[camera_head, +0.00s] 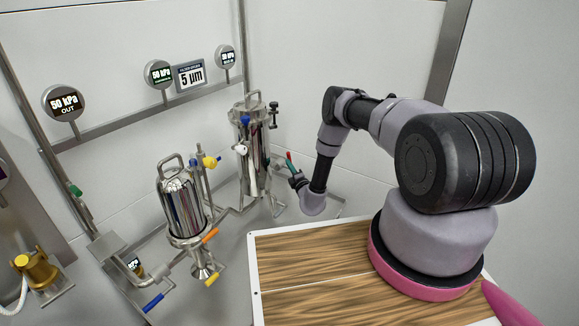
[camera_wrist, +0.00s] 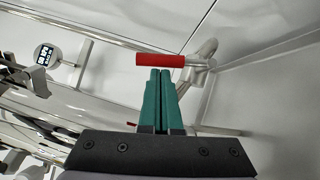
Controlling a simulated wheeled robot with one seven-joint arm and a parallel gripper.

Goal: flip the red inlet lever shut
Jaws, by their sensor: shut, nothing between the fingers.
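The red inlet lever (camera_wrist: 160,60) lies across the wrist view just beyond my fingertips, its handle roughly horizontal in the picture. Its right end joins a silver pipe and valve body (camera_wrist: 203,62). My gripper (camera_wrist: 161,71) has green fingers pressed together, empty, with their tips at the lower edge of the red handle. I cannot tell whether they touch it. In the head view the lever (camera_head: 288,155) is a small red spot just above my green fingers (camera_head: 291,167), right of the rear filter housing. My fingers and wrist hide part of the valve there.
A rear steel housing (camera_head: 254,145) and a front steel tank (camera_head: 180,205) stand left of my gripper. Orange (camera_head: 210,235), blue (camera_head: 153,302) and yellow (camera_head: 211,280) levers sit near the front tank. Gauges (camera_head: 64,102) line the wall. Thin pipes (camera_head: 325,200) run behind my wrist.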

